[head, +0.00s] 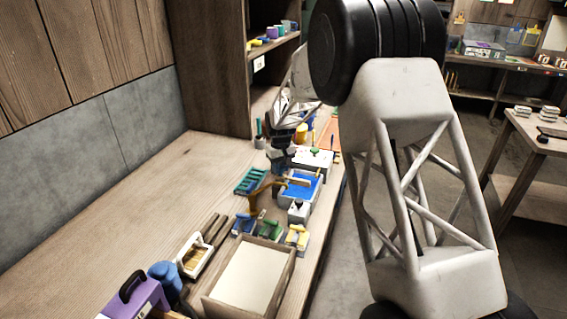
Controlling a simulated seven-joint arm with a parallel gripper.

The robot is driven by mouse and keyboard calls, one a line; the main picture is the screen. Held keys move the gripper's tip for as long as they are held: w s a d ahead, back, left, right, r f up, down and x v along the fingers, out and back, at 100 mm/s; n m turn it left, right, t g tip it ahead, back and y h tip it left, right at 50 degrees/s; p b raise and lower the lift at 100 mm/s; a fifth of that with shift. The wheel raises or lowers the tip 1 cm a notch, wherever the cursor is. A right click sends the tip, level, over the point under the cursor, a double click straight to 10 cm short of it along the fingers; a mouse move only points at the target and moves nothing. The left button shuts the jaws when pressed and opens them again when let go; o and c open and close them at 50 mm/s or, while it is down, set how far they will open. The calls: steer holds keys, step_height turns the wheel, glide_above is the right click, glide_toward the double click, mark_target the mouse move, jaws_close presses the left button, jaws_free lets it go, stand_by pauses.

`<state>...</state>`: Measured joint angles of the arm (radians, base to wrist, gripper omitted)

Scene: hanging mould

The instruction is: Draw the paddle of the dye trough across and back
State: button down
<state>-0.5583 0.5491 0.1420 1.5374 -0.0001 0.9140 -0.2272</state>
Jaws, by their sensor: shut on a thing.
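The dye trough (312,181) is a small pale tray with bright blue inside, near the right edge of the bench. The paddle (296,181) shows as a light wooden bar over the blue, at the trough's far left side. My gripper (281,174) points down at the paddle's left end and is shut on it. The fingertips are small and dark here, so the exact grip is hard to see. A brown forked thing stands just left of the trough and overlaps it in the view.
A green slotted rack (250,180) lies left of the trough. Small blue, green and yellow blocks stand in front, with a shallow wooden tray (209,305) nearer. A white box (316,158) is behind. The bench's left side is clear.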

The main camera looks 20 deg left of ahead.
steer(key=shift+s, duration=1.55)
steer(key=c, duration=0.8)
jaws_free()
steer(key=shift+c, duration=0.2)
steer(key=shift+r, duration=0.1)
step_height(320, 180, up, 8)
steer(key=shift+f, duration=0.2)
